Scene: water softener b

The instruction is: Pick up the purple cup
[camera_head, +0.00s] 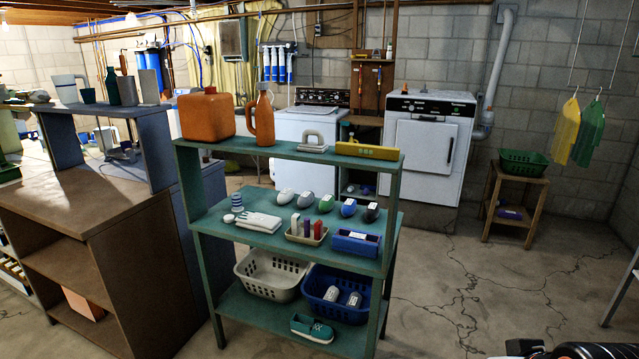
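I cannot make out a clearly purple cup. Another small purplish item shows on a shelf between the washer and the dryer. Dark parts at the bottom right edge may belong to my arm, but no gripper fingers show.
A teal shelf unit (290,240) stands in front with bottles, several computer-mouse-like objects and baskets. A brown bench (90,200) is at the left. A washer (312,130) and a dryer (430,145) stand behind. Cracked floor (490,290) is open at the right.

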